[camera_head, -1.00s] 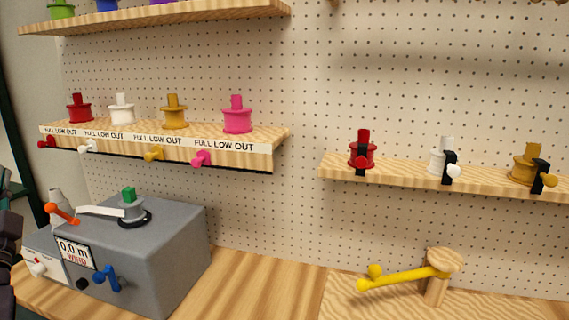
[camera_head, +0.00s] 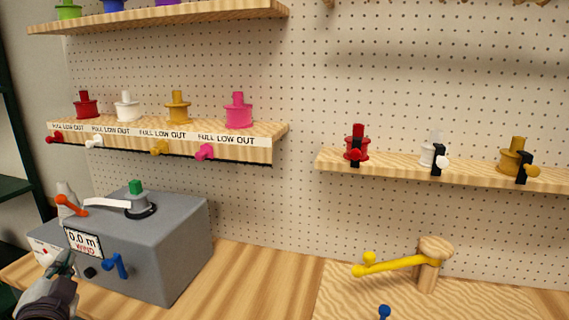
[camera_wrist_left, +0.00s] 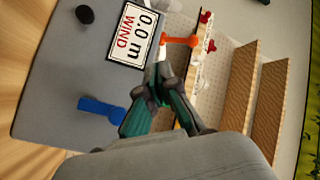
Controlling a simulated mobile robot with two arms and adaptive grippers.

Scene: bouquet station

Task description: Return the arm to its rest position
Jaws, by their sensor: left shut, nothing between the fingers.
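My left gripper (camera_head: 64,264) is at the lower left of the head view, in front of the grey winding machine (camera_head: 175,255). Its fingers are shut and empty. In the left wrist view the gripper (camera_wrist_left: 160,82) shows with its fingertips together, near the machine's "0.0 m WIND" display (camera_wrist_left: 135,35). I cannot tell from the pictures whether the fingertips touch the machine. The display also shows in the head view (camera_head: 84,242). My right gripper is not in view.
The machine has a blue crank (camera_head: 117,265) and an orange lever (camera_head: 72,204). A yellow-armed wooden stand (camera_head: 429,270) is on the table at right. Shelves with coloured spools, such as the pink spool (camera_head: 238,112), line the pegboard. The table between machine and stand is clear.

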